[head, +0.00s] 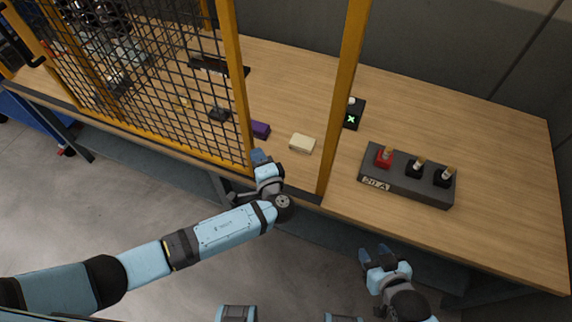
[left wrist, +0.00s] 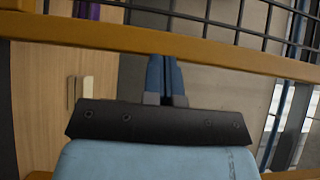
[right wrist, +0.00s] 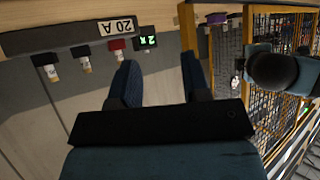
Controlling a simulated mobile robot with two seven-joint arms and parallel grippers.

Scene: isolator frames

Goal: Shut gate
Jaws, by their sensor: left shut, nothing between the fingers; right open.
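The gate, a yellow-framed panel of black mesh (head: 238,90), stands on the left in the head view, along the front side of the table. A gap separates its right edge from a yellow post (head: 345,100). My left gripper (head: 259,157) is shut and empty beside the lower right corner of the gate frame. In the left wrist view its fingertips (left wrist: 164,62) are close against a yellow frame bar (left wrist: 100,38); I cannot tell whether they touch. My right gripper (head: 376,255) is open and empty in front of the table; its spread fingers show in the right wrist view (right wrist: 158,72).
A grey block marked 20 A (head: 407,188) with red and black switches stands right of the post. A black box with a green mark (head: 351,118) is behind the post. A cream block (head: 302,143) and a purple block (head: 260,130) lie in the gap. The table's right end (head: 500,150) is clear.

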